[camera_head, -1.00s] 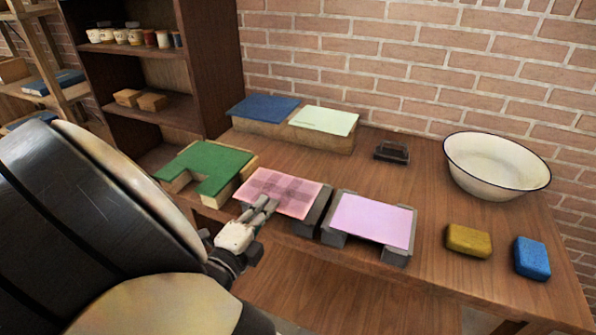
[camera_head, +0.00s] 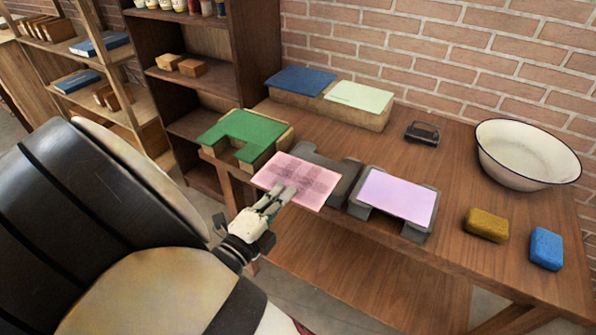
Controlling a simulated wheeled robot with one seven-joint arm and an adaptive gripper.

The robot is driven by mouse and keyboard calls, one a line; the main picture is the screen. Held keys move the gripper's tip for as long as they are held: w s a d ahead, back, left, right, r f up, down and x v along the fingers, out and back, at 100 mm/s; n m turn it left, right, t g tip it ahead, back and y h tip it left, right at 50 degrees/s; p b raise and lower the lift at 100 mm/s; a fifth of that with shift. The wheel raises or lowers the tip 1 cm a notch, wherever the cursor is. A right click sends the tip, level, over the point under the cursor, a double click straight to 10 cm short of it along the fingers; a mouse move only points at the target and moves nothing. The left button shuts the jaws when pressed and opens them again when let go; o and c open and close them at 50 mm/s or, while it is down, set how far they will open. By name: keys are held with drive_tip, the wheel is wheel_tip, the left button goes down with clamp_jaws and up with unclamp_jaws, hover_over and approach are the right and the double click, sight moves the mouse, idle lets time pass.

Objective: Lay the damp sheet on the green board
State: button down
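The pink sheet with darker, damp-looking patches (camera_head: 312,178) is in my gripper (camera_head: 284,194), which is shut on its near edge. The sheet is roughly level. It sticks out past the table's front edge and partly hides the grey stand (camera_head: 343,180) behind it. The green board (camera_head: 247,133) lies on a wooden block at the table's left end, left of and behind the sheet. It has a notch in its front side, and its top is bare. The sheet's near left corner is close to the block in the picture, but I cannot tell the gap.
A second grey stand (camera_head: 417,233) with a plain lilac sheet (camera_head: 398,197) is to the right. Behind are a blue pad (camera_head: 300,80) and a pale green pad (camera_head: 359,97) on a wooden block. A basin (camera_head: 527,155), yellow sponge (camera_head: 486,226) and blue sponge (camera_head: 546,249) are at right.

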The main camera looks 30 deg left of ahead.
drive_tip(key=s+p, duration=0.4)
drive_tip(key=s, duration=0.6)
drive_tip(key=shift+a, duration=0.35)
drive_tip(key=shift+w+f, duration=0.1)
